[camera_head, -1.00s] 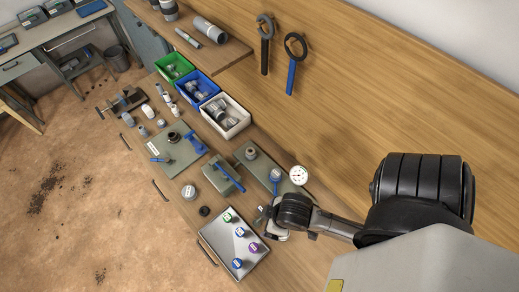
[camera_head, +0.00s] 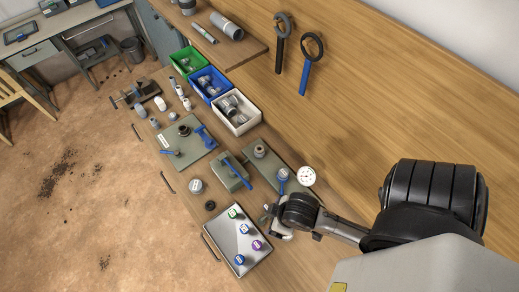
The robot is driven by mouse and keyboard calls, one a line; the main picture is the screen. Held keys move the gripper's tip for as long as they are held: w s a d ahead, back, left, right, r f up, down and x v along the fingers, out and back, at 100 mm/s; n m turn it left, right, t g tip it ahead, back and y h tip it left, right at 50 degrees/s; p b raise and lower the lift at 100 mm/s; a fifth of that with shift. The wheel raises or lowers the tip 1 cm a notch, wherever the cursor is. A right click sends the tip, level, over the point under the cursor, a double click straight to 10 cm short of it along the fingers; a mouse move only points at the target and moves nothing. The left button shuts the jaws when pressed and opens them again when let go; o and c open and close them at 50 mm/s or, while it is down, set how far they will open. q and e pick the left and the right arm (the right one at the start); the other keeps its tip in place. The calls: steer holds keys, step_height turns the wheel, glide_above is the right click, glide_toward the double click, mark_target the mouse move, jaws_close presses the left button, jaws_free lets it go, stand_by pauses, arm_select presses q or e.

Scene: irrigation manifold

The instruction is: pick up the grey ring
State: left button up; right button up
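A small grey round piece (camera_head: 196,186), which may be the grey ring, lies on the bench left of the green-grey block with the blue lever (camera_head: 232,174). A smaller dark ring (camera_head: 210,205) lies just below it. I cannot tell for certain which one is the grey ring. My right gripper (camera_head: 268,214) is above the bench beside the upper right edge of the tray, to the right of both rings and apart from them. Its fingers are small and partly hidden by the wrist, so their opening is unclear. My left gripper is not in view.
A tray (camera_head: 222,245) with several coloured caps lies at the near end of the bench. A white gauge (camera_head: 306,176) and a blue-handled piece (camera_head: 283,180) are close to my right wrist. Green, blue and white bins (camera_head: 253,117) line the back edge. Two wrenches hang on the wall.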

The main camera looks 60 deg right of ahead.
stand_by(0.3)
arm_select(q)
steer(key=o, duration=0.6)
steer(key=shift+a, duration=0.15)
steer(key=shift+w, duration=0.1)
